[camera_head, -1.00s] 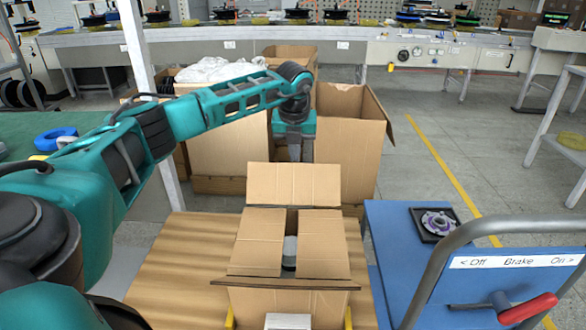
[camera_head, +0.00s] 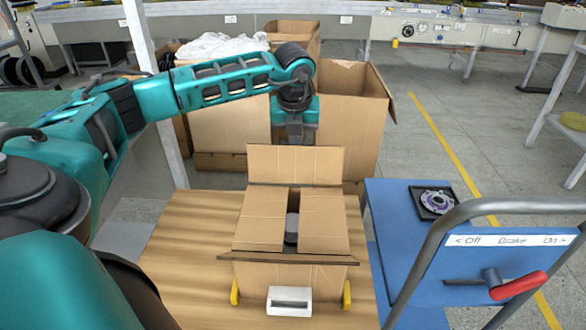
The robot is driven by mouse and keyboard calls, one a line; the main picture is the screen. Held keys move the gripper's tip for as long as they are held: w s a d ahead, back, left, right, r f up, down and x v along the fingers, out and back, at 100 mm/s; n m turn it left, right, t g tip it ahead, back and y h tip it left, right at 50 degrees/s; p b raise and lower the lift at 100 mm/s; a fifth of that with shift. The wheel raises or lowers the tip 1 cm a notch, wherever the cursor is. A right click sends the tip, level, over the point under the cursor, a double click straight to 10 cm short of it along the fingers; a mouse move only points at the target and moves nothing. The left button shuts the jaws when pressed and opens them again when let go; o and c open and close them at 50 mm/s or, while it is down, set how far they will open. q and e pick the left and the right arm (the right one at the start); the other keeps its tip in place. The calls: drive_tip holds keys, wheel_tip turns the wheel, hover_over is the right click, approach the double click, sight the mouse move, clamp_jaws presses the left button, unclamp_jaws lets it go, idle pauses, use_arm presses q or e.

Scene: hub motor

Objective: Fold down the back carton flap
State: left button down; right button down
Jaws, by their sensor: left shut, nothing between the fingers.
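The open carton (camera_head: 288,277) stands on a wooden table. Its back flap (camera_head: 295,165) stands up at the far side. The left side flap (camera_head: 262,220) and right side flap (camera_head: 324,222) lie folded inward, with a gap between them showing a grey rounded part (camera_head: 291,228) inside. The front flap (camera_head: 288,258) sticks out toward me, seen nearly edge-on. My left gripper (camera_head: 295,138) points down just behind the back flap's top edge, shut and empty; its tips seem hidden by the flap, and I cannot tell whether they touch it. My right gripper is out of view.
A blue cart (camera_head: 400,225) with a curved handle and red lever stands close on the right, bearing a dark square tray (camera_head: 434,203). Tall open cartons (camera_head: 352,135) stand behind the gripper. A pale block (camera_head: 289,301) and yellow stops sit before the carton.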

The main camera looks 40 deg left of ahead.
sight(295, 157)
use_arm(q)
drive_tip(key=s+d, duration=0.1)
drive_tip(key=s+d+f, duration=0.1)
drive_tip(key=s+d, duration=0.1)
drive_tip(key=shift+s+f, duration=0.25)
drive_tip(key=shift+s, duration=0.05)
drive_tip(key=shift+s+d+f, duration=0.25)
drive_tip(key=shift+s+d, duration=0.15)
drive_tip(key=shift+d, duration=0.15)
drive_tip(key=shift+s+d+r, duration=0.15)
drive_tip(key=shift+s+d, duration=0.15)
drive_tip(key=shift+s, duration=0.15)
drive_tip(key=shift+s+d+r, duration=0.15)
drive_tip(key=shift+s+d, duration=0.65)
drive_tip(key=shift+s, duration=0.3)
wheel_tip(295, 157, down, 5)
drive_tip(key=b, duration=0.4)
